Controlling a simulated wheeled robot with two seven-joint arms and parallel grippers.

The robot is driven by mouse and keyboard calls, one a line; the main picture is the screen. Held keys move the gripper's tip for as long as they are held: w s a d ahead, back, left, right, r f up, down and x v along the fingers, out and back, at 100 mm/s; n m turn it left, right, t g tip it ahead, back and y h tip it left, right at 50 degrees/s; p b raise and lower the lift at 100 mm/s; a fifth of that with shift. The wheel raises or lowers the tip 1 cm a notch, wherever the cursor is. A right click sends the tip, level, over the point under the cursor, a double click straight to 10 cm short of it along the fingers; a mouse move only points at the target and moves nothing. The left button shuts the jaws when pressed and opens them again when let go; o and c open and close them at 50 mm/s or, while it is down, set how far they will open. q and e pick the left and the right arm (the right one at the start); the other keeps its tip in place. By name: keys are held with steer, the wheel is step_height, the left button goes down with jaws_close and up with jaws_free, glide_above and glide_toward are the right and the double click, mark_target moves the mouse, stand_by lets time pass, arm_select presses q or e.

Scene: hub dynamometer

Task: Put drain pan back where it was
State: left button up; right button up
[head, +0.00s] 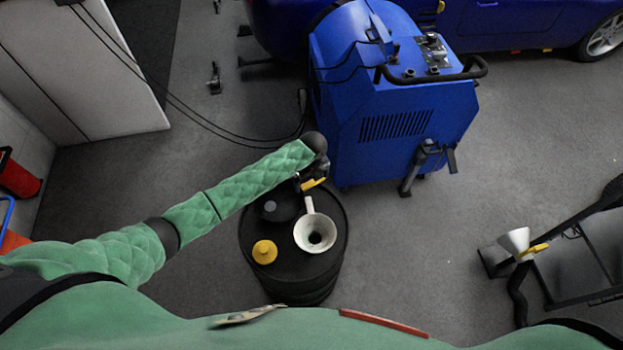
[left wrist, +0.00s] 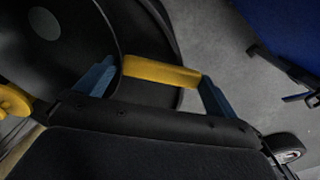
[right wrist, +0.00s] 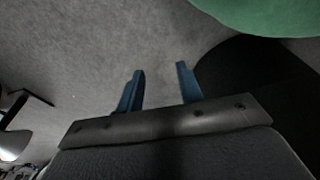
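A white funnel-shaped pan (head: 315,232) with a dark centre sits on top of a black drum (head: 293,285). I take it to be the drain pan, but cannot be sure. A pale stem runs from it up towards a yellow bar (head: 317,183). My left gripper (head: 310,181) is at that bar. In the left wrist view the yellow bar (left wrist: 160,72) lies between the widely spread blue fingers (left wrist: 160,71); whether they touch its ends is unclear. My right gripper (right wrist: 160,66) is open and empty above the floor.
A black round piece (head: 280,207) and a yellow cap (head: 264,252) are on the drum. The blue machine (head: 400,130) stands just behind. A similar white cone (head: 514,239) with a yellow tab stands by a dark frame (head: 588,298) at right. Floor between is clear.

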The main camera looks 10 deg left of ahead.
arm_select(q)
steer(key=shift+o, duration=0.2)
steer(key=shift+r, duration=0.2)
arm_select(e)
steer(key=shift+d+f, duration=0.1)
arm_select(q)
steer(key=shift+w+r, duration=0.1)
steer(key=shift+r, duration=0.2)
step_height(320, 180, up, 11)
steer(key=b, duration=0.3)
arm_select(e)
step_height(320, 180, up, 6)
steer(key=w+a, duration=0.2)
steer(key=shift+w+a, duration=0.35)
steer(key=shift+a, duration=0.05)
arm_select(q)
steer(key=shift+d, duration=0.1)
